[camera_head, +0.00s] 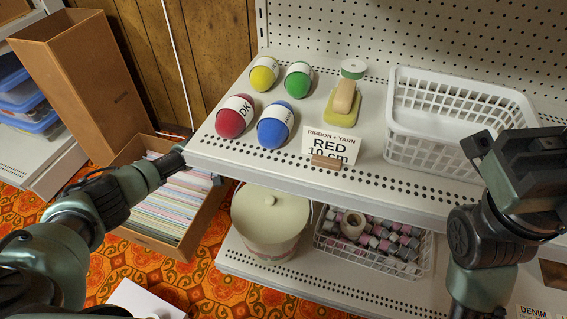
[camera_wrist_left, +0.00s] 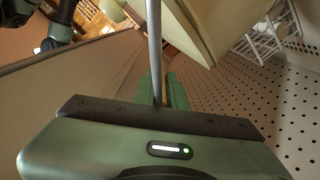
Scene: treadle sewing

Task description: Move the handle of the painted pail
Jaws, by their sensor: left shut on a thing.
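The painted pail (camera_head: 268,228) is cream with a pale lid and a small knob. It stands upright on the lower shelf, below the upper shelf's front edge. In the left wrist view, a thin grey rod (camera_wrist_left: 154,45), which looks like the pail's handle, runs down into my left gripper (camera_wrist_left: 165,98). The jaws are shut on it. A cream surface beside it looks like the pail's wall. In the head view my left gripper (camera_head: 202,168) is at the upper shelf's left corner, left of the pail. My right gripper (camera_head: 512,158) is at the right; its jaw opening is unclear.
A basket of spools (camera_head: 375,245) stands right of the pail. A cardboard box of papers (camera_head: 180,205) is on the floor at left.

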